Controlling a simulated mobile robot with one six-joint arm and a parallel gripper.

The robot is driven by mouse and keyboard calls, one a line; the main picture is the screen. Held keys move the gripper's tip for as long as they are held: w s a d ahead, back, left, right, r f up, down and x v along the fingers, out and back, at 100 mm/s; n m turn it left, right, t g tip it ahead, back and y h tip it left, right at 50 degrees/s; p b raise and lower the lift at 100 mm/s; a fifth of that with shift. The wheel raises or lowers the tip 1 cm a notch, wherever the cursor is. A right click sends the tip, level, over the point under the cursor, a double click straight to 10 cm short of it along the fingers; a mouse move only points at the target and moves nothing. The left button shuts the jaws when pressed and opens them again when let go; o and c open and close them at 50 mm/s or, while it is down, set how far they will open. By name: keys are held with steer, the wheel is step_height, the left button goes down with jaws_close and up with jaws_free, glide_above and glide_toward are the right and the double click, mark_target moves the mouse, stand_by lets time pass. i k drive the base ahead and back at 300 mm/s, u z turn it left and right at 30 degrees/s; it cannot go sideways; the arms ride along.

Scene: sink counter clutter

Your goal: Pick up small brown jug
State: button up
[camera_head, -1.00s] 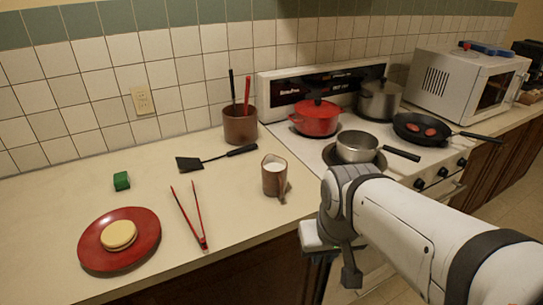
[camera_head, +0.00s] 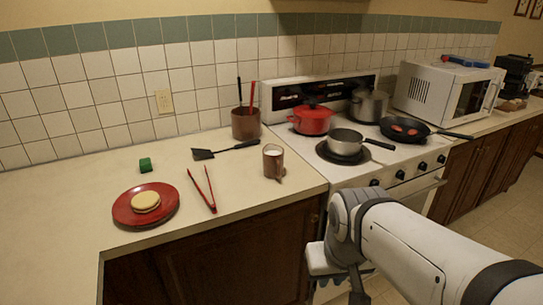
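The small brown jug (camera_head: 273,164) stands upright on the counter near its front edge, left of the stove. White contents show at its open top. A handle shows at its lower right. My gripper (camera_head: 338,288) hangs in front of the counter and stove, lower and to the right of the jug, well apart from it. Its fingers are partly cut off by the lower frame edge, and I cannot tell how far apart they are. Nothing is seen in it.
Red tongs (camera_head: 202,189), a black spatula (camera_head: 225,150), and a brown utensil pot (camera_head: 245,124) are near the jug. A saucepan (camera_head: 345,143) and red pot (camera_head: 312,121) stand on the stove (camera_head: 365,172).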

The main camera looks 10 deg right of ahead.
mark_target(273, 165)
steer(key=u, duration=0.15)
steer(key=i, duration=0.9)
steer(key=z, duration=0.05)
